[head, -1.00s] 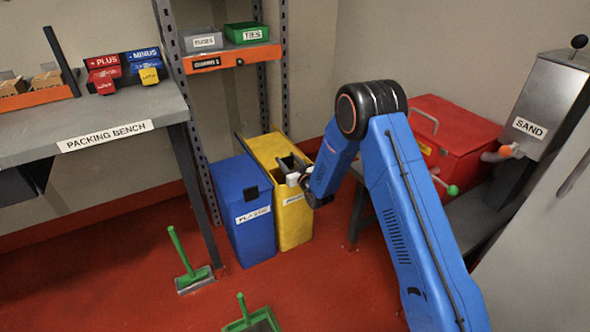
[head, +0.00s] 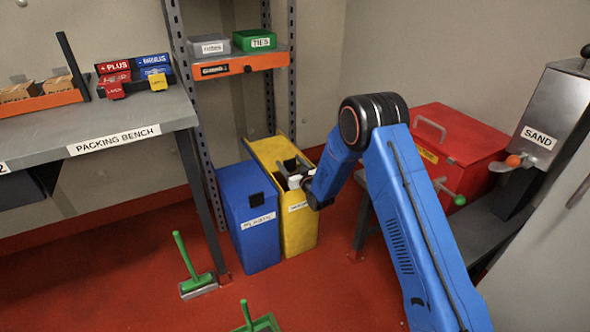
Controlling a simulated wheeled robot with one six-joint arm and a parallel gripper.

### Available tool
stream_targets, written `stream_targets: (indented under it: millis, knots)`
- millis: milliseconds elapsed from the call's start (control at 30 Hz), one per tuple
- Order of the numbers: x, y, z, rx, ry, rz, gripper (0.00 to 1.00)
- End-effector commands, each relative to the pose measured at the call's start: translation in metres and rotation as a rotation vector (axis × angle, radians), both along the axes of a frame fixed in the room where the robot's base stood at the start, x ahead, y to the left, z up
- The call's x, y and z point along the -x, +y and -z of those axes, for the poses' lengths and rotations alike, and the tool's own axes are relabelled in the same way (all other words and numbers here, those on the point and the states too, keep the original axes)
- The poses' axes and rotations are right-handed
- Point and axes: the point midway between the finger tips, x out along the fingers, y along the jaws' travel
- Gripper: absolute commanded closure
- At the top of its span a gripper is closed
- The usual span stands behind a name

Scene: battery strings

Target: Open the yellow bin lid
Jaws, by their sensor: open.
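The yellow bin (head: 299,232) stands on the red floor, right of the blue bin. Its yellow top panel (head: 264,153) reaches higher in the picture than the blue bin's top. It looks raised at the back, but how far the lid is open I cannot tell. My gripper (head: 287,169) is open at the bin's upper right, its dark fingers over the top area. The fingers and my wrist cover part of the bin's top and front edge. Whether they touch the lid is not clear.
The blue bin (head: 246,212) stands close on the left. A shelf post and the packing bench (head: 120,120) are further left. A red box (head: 455,140) stands right, behind my arm. A green-handled floor tool (head: 190,265) stands in front on open floor.

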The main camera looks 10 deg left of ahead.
Motion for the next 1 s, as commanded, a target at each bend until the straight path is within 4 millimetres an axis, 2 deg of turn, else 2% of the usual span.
stream_targets:
  millis: [167, 800, 1000]
  knots:
    - [0.016, -0.011, -0.001, 0.001, 0.001, 0.0, 0.34]
    - [0.119, -0.08, 0.001, 0.0, 0.002, 0.001, 0.34]
    - [0.137, -0.093, 0.0, 0.001, 0.001, 0.0, 0.34]
